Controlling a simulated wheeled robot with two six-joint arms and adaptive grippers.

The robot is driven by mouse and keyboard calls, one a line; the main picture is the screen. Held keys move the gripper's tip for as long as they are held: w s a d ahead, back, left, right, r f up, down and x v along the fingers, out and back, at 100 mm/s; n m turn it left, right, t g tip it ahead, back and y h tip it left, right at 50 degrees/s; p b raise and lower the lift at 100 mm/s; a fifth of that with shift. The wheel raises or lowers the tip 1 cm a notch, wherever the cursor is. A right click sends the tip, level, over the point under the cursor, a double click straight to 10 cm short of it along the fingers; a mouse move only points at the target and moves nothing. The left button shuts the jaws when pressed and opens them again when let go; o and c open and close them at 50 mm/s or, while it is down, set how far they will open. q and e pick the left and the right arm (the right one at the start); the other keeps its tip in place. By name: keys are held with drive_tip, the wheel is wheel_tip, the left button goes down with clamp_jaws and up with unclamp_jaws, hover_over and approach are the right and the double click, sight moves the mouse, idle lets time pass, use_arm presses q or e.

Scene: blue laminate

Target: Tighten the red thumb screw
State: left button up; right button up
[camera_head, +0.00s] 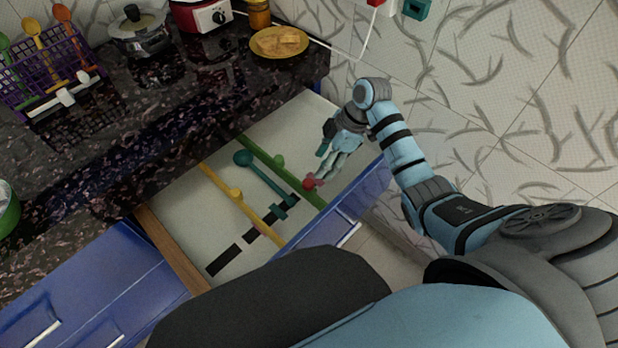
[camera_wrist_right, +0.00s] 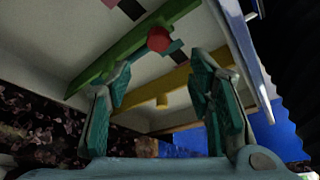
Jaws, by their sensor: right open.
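The red thumb screw (camera_head: 309,184) has a small round head and sits by the green bar (camera_head: 262,154) in the open drawer, toward the drawer front. In the right wrist view the red thumb screw (camera_wrist_right: 158,39) shows against the green bar (camera_wrist_right: 130,45), beyond the gap between my fingertips. My right gripper (camera_head: 322,169) is open and empty, its fingers close to the screw in the head view. In the wrist view its two teal fingers (camera_wrist_right: 158,84) stand apart; I see no contact with the screw. My left gripper is out of view.
The drawer also holds a yellow bar (camera_head: 237,200) with a yellow knob and a teal piece (camera_head: 262,180) with a round end. The blue drawer front (camera_head: 350,197) rises near my right gripper. A dark stone counter (camera_head: 140,120) overhangs the drawer's back.

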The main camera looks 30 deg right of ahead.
sight(308, 183)
drive_tip(key=b+x, duration=0.2)
drive_tip(key=x, duration=0.7)
drive_tip(key=shift+w+d, duration=0.15)
drive_tip(key=shift+w, duration=0.05)
drive_tip(key=shift+f, duration=0.3)
drive_tip(key=shift+s+r, duration=0.1)
